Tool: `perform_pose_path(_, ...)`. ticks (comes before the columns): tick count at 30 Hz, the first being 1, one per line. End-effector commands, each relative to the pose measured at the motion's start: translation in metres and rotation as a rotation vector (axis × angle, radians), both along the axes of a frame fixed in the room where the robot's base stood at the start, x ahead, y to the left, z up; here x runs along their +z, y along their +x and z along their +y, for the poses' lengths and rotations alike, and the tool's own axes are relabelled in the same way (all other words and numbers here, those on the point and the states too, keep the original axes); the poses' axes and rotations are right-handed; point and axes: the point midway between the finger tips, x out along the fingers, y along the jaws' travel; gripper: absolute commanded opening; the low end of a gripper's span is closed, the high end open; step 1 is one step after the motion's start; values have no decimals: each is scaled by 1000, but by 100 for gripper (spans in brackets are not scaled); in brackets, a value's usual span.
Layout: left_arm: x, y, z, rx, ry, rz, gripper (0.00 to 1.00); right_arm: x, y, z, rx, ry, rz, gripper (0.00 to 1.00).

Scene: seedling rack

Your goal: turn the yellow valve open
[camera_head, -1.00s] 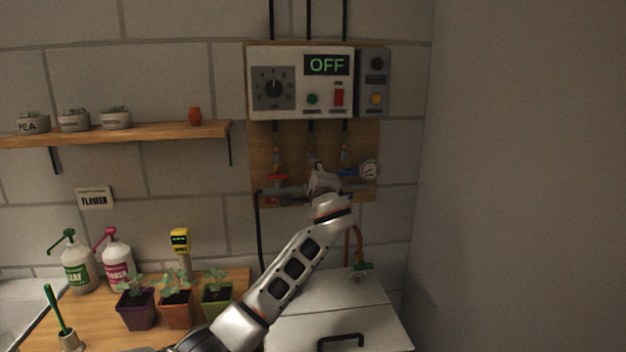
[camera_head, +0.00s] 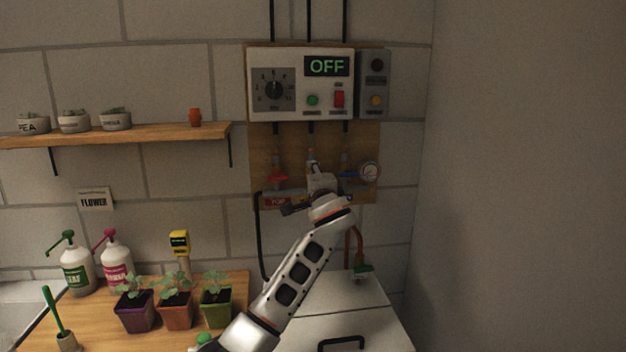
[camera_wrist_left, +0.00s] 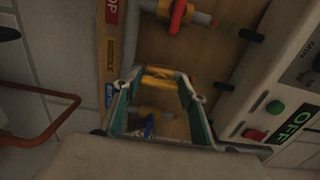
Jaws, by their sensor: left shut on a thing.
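My left gripper (camera_wrist_left: 162,88) is shut on the yellow valve handle (camera_wrist_left: 160,77), which shows between its two fingertips in the wrist view. In the head view my left arm reaches up to the pipe board, and the gripper and wrist hide the yellow valve there. A red valve (camera_head: 277,178) is left of my gripper and a blue valve (camera_head: 347,173) is to the right. The red valve (camera_wrist_left: 178,14) and part of the blue valve (camera_wrist_left: 149,126) also show in the wrist view. My right gripper is not in view.
Below are a white cabinet top (camera_head: 335,305) and several potted seedlings, one in a purple pot (camera_head: 136,314). A wall shelf (camera_head: 120,133) is at the left.

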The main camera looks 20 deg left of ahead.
Motion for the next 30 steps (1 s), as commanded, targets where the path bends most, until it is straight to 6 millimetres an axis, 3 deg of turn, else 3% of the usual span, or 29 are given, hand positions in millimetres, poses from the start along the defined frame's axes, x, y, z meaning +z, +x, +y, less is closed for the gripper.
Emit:
perform_pose_path(1, -3, 0, -1, -1, -3, 4, 49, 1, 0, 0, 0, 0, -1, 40)
perform_pose_path(2, -3, 0, -1, -1, -3, 4, 57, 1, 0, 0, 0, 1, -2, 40)
perform_pose_path(3, -3, 0, -1, -1, -3, 4, 58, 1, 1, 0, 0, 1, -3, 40)
perform_pose_path(17, -1, -8, -7, -3, -1, 0, 58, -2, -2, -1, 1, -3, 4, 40)
perform_pose_path(30, -2, -77, -49, -3, -4, 2, 58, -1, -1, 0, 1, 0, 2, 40)
